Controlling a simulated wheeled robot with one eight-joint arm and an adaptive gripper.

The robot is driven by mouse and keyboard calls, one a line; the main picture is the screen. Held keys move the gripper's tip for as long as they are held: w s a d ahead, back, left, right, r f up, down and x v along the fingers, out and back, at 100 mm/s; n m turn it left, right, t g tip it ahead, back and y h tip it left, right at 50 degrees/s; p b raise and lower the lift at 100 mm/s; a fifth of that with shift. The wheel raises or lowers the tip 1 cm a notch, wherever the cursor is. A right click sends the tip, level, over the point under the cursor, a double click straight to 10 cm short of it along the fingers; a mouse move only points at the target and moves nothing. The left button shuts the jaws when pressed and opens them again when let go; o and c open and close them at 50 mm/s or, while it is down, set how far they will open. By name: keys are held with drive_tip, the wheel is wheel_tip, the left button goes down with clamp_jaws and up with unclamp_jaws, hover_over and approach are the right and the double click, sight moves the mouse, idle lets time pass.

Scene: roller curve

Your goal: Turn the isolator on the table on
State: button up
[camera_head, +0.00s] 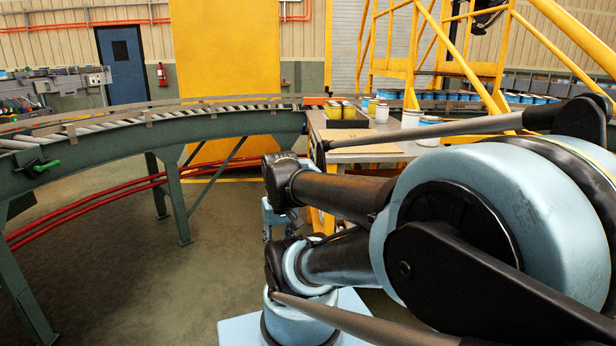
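The table (372,158) stands right of centre, at the end of the roller conveyor, partly hidden behind my folded arm. I cannot make out an isolator or its switch position on it. A small orange item (316,101) shows at the table's far left corner, too small to identify. I cannot make out my gripper's fingers.
A curved roller conveyor (120,134) with green legs runs from the left to the table. A green-handled lever (47,166) is on its side. Cans (381,113) and a brown sheet (360,149) lie on the table. Yellow stairs (408,70) stand behind. Floor at left centre is clear.

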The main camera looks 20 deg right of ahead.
drive_tip(key=o, duration=0.4)
drive_tip(key=shift+s+r, duration=0.3)
drive_tip(key=shift+s, duration=0.05)
drive_tip(key=o, duration=0.4)
drive_tip(key=shift+d+r, duration=0.15)
drive_tip(key=shift+r, duration=0.2)
drive_tip(key=shift+o, duration=0.2)
drive_tip(key=w+d+r+n+g+h, duration=0.1)
drive_tip(key=w+d+r+n+h, duration=0.2)
drive_tip(key=w, duration=0.4)
drive_tip(key=w+d+r+n+g+h, duration=0.1)
drive_tip(key=w+d+r+n+h, duration=0.15)
drive_tip(key=w+r, duration=0.4)
drive_tip(key=w+d+r+n+g+h, duration=0.1)
drive_tip(key=w+d+r+n, duration=0.25)
drive_tip(key=w, duration=0.45)
drive_tip(key=w+f+n+g+h, duration=0.2)
drive_tip(key=w+f+n+h, duration=0.1)
drive_tip(key=w, duration=0.9)
drive_tip(key=w+f+n+g+h, duration=0.1)
drive_tip(key=w+f+n+h, duration=0.25)
drive_tip(key=w, duration=0.75)
drive_tip(key=x, duration=1.6)
drive_tip(key=shift+d+r+m, duration=0.35)
drive_tip(key=shift+m, duration=0.1)
drive_tip(key=shift+c, duration=0.6)
drive_tip(key=c, duration=0.9)
